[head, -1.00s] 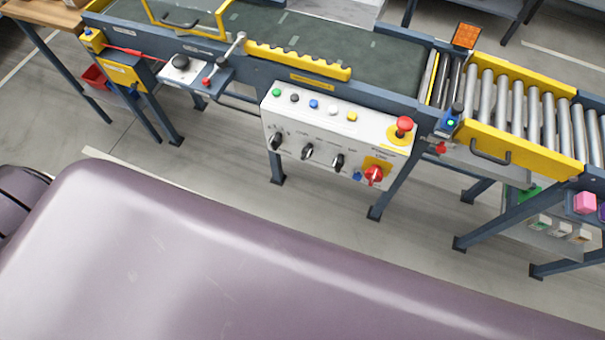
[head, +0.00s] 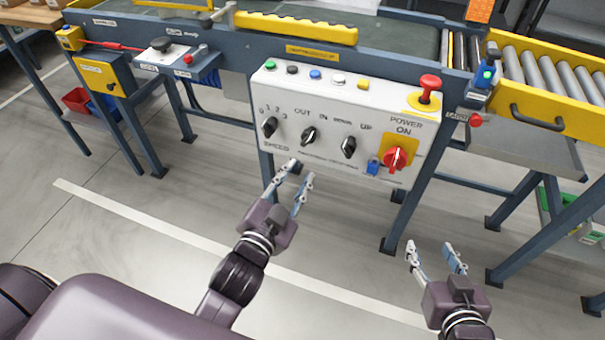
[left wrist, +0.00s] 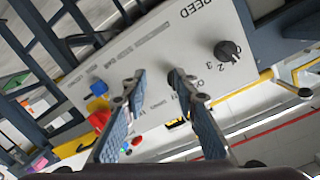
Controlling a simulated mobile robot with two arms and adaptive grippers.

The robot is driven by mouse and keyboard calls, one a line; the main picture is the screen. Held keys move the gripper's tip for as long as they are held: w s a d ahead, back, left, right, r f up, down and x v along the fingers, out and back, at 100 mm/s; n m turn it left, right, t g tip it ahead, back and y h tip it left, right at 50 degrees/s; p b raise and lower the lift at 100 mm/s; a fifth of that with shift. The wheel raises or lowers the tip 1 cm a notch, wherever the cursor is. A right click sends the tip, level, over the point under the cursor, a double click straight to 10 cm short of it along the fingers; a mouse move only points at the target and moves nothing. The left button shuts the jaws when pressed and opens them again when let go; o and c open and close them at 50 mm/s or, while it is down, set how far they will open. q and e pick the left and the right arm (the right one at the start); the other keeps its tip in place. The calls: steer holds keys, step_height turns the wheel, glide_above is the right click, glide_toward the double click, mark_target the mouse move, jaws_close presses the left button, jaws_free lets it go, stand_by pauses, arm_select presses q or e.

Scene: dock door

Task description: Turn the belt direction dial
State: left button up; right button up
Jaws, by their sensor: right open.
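The belt direction dial (head: 309,136) is the black knob under the OUT and IN labels on the white control panel (head: 330,170). Its handle looks slightly tilted. My left gripper (head: 300,172) is open and empty, with its fingertips just below and in front of the panel, apart from the dial. In the left wrist view the panel appears upside down between and beyond the open left fingers (left wrist: 157,82). There the direction dial is partly hidden by the right-hand finger. My right gripper (head: 431,248) is open and empty, low and right of the panel.
The speed dial (head: 270,127) and another dial (head: 349,147) flank the direction dial. A red power switch (head: 396,158) and a red mushroom button (head: 429,86) are at the panel's right. Coloured buttons line its top. A dark conveyor leg (head: 402,215) stands near my right gripper.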

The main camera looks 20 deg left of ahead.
mark_target(306, 143)
arm_select(q)
steer(key=shift+t, duration=0.6)
steer(key=w+r+b, duration=0.1)
steer(key=w, duration=0.1)
steer(key=w+r+b, duration=0.1)
steer(key=w+r, duration=0.1)
steer(key=shift+w+a+r, duration=0.2)
steer(key=shift+w, duration=1)
arm_select(e)
step_height(306, 143, up, 9)
steer(key=w+a+t+y, duration=0.1)
steer(key=t, duration=0.3)
steer(key=shift+f, duration=0.2)
steer(key=shift+a, duration=0.1)
arm_select(q)
jaws_close()
arm_select(e)
steer(key=shift+f, duration=0.1)
